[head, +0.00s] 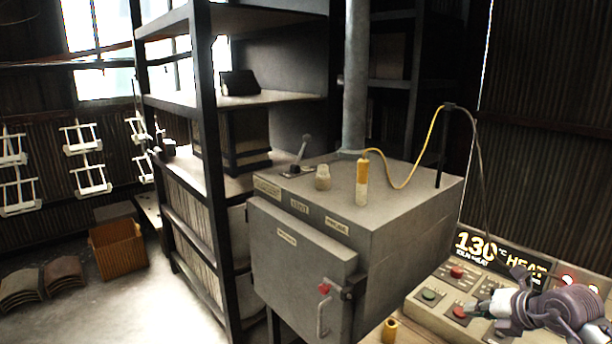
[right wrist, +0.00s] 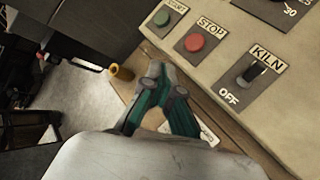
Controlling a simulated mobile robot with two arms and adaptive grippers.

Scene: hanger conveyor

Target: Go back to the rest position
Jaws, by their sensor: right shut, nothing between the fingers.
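My right gripper (head: 480,309) is at the lower right of the head view, in front of the control panel (head: 422,306). In the right wrist view its fingers (right wrist: 158,72) are shut with nothing between them, just beside the panel's edge. The panel carries a green START button (right wrist: 161,18), a red STOP button (right wrist: 194,42) and a KILN switch (right wrist: 254,72) marked OFF. My left gripper is not in view.
A grey kiln box (head: 400,225) with its door (head: 295,262) shut stands left of the panel. A small yellow cylinder (head: 390,329) stands near the panel's front edge. Shelves (head: 262,98) rise behind the kiln. White hangers (head: 82,138) hang at the far left.

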